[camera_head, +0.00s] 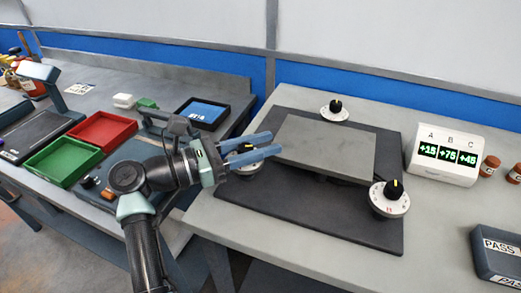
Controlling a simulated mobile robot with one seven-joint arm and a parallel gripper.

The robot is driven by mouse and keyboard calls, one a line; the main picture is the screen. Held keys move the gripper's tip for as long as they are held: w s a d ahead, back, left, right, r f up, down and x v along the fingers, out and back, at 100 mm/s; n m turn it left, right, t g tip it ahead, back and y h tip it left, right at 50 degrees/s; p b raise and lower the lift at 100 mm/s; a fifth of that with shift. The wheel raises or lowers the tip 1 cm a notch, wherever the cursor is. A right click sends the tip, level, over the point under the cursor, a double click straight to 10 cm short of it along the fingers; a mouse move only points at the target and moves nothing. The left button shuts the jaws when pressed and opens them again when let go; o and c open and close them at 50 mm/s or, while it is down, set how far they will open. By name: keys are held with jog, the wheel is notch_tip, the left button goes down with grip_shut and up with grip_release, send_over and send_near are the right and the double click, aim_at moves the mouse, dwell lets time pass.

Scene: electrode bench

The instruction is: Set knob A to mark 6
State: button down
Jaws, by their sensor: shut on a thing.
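A grey plate stands over a dark base with three black knobs on white marked dials. My gripper (257,147) reaches in from the left and is shut on the left knob (246,148), its two blue fingers on either side. The fingers hide much of that knob; its white dial (250,168) shows below them. The back knob (336,106) and the front right knob (393,188) stand free. I cannot read which knob is A. The white display (444,160) reads A +15, B +75, C +45.
The grey plate (325,148) lies just right of my gripper, above the dark base (300,208). Red (128,120) and green (30,163) trays stand on the left bench. Brown-capped jars (489,166) and a dark PASS box (500,256) are at the right.

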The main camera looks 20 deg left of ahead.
dwell(0.4)
jog(key=c, duration=0.6)
grip_release()
jog(key=v, duration=1.3)
jog(key=shift+d, duration=0.1)
